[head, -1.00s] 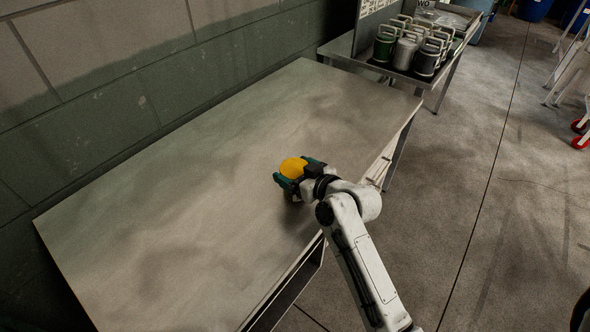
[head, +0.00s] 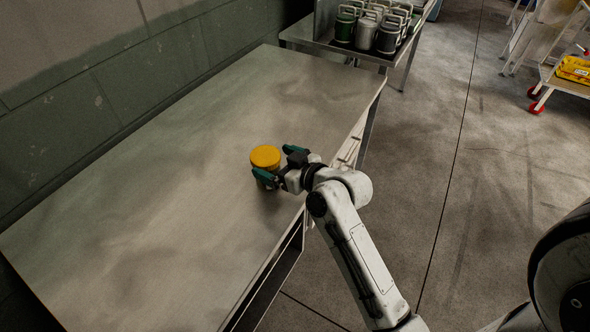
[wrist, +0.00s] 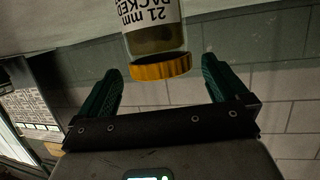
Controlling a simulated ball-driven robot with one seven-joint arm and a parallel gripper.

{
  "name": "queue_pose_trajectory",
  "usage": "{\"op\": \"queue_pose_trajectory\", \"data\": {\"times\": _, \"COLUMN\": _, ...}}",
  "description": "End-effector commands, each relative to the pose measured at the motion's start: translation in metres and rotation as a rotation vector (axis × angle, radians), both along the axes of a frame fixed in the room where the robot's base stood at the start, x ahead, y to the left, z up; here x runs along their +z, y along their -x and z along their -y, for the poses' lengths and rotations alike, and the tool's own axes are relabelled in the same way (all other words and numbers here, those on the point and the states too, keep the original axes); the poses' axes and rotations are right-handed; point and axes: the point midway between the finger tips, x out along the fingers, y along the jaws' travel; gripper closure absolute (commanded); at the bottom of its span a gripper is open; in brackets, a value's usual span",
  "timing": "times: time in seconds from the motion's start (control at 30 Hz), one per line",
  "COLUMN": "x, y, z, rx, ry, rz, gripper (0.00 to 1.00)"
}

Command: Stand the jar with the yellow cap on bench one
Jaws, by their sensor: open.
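The jar with the yellow cap (head: 265,157) stands upright on the bare bench top (head: 170,190), near its front edge. My gripper (head: 279,165) is open just to the right of the jar, with its green fingers pointing toward it. In the wrist view the jar (wrist: 155,38) appears upside down, with its yellow cap and a white label reading "21 mm" and "PACKED". There the open fingers of my gripper (wrist: 160,90) are spread apart, and the jar is beyond their tips, with a gap visible.
A second metal table (head: 320,42) behind holds several lidded canisters (head: 372,28) with handles. The rest of the bench top is clear. A block wall (head: 90,85) runs along its far side.

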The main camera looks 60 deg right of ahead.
Motion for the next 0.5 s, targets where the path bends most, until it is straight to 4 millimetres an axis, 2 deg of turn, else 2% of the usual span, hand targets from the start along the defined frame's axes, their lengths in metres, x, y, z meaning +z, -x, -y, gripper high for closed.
{"op": "queue_pose_trajectory", "data": {"times": 0.03, "x": 0.001, "y": 0.012, "z": -0.002, "rx": 0.000, "ry": 0.000, "rz": -0.001, "gripper": 0.00}}
{"op": "queue_pose_trajectory", "data": {"times": 0.2, "x": 0.011, "y": 0.043, "z": -0.008, "rx": 0.000, "ry": 0.001, "rz": -0.001, "gripper": 0.00}}
{"op": "queue_pose_trajectory", "data": {"times": 0.33, "x": 0.017, "y": 0.060, "z": -0.010, "rx": 0.000, "ry": 0.001, "rz": -0.001, "gripper": 0.00}}
{"op": "queue_pose_trajectory", "data": {"times": 0.5, "x": 0.018, "y": 0.071, "z": -0.016, "rx": 0.009, "ry": -0.003, "rz": -0.016, "gripper": 0.00}}
